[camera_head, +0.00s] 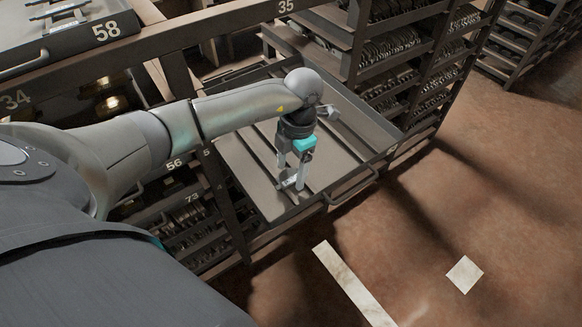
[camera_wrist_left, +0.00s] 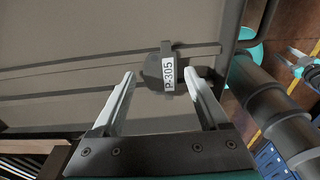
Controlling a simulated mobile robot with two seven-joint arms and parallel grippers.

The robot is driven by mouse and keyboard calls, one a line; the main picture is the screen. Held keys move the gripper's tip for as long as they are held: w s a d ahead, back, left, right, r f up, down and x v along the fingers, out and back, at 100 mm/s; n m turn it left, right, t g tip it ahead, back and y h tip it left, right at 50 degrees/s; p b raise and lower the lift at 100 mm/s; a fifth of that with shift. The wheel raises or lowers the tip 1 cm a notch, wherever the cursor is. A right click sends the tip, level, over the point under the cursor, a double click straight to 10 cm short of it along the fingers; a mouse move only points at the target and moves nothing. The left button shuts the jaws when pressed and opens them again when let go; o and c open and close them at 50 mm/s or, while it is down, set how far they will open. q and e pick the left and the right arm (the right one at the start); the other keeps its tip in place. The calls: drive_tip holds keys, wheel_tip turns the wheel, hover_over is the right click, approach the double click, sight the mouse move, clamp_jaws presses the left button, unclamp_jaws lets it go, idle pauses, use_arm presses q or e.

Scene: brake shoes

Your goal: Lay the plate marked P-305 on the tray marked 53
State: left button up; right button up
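The plate marked P-305 (camera_wrist_left: 168,74) is a small dark piece with a white label, in the left wrist view between and just beyond my left fingertips. In the head view a small pale-topped piece, likely this plate (camera_head: 287,182), shows at the fingertips, low over a pulled-out grey tray (camera_head: 343,192). My left gripper (camera_head: 291,177) points down with its fingers apart, and a gap shows beside the plate in the left wrist view (camera_wrist_left: 160,76). I cannot tell whether the plate touches the tray floor. No readable 53 shows; a partly hidden 5 is on the post beside the tray.
Ribs run along the tray floor, with raised walls and a front handle (camera_head: 352,190). Shelves of brake parts (camera_head: 390,50) stand to the right. A tray marked 58 (camera_head: 70,38) is at upper left. The brown floor (camera_head: 480,200) in front is open.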

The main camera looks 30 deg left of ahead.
sight(296, 173)
use_arm(q)
drive_tip(key=shift+o, duration=0.2)
drive_tip(key=shift+r, duration=0.15)
drive_tip(key=shift+w+r, duration=0.1)
drive_tip(key=shift+r, duration=0.25)
wheel_tip(296, 173, up, 11)
drive_tip(key=w+p, duration=0.1)
drive_tip(key=shift+d+p, duration=0.3)
drive_tip(key=shift+p, duration=0.05)
drive_tip(key=shift+r, duration=0.1)
